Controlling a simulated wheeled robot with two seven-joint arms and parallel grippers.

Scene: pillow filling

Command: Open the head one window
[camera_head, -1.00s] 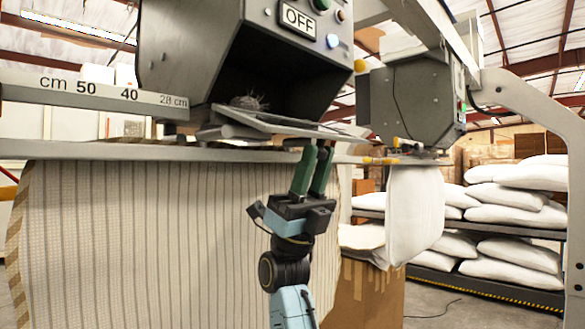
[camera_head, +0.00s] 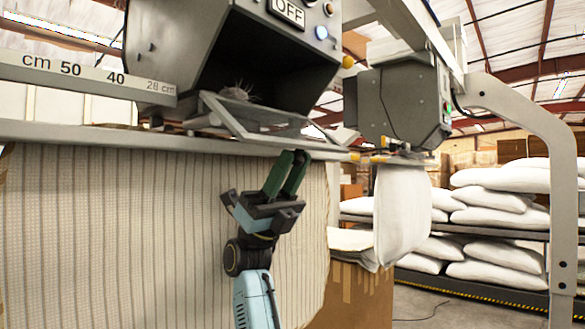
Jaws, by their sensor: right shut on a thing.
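The head one window (camera_head: 275,124) is a clear pane in a grey frame at the lower front of the near grey filling head (camera_head: 190,55). It is tilted down and outward, and the dark inside of the head shows behind it with some pale fibre (camera_head: 238,92). My right gripper (camera_head: 290,158), with green fingers, is shut at the window's lower front edge. The fingertips meet the edge beside the rail, and the exact grip is partly hidden. My left gripper is not in view.
A striped fabric (camera_head: 160,230) hangs below the grey rail (camera_head: 90,134). A second grey head (camera_head: 405,105) with a white pillow (camera_head: 402,210) stands to the right. A cardboard box (camera_head: 355,298) is below, and stacked white pillows (camera_head: 500,215) lie on shelves at the right.

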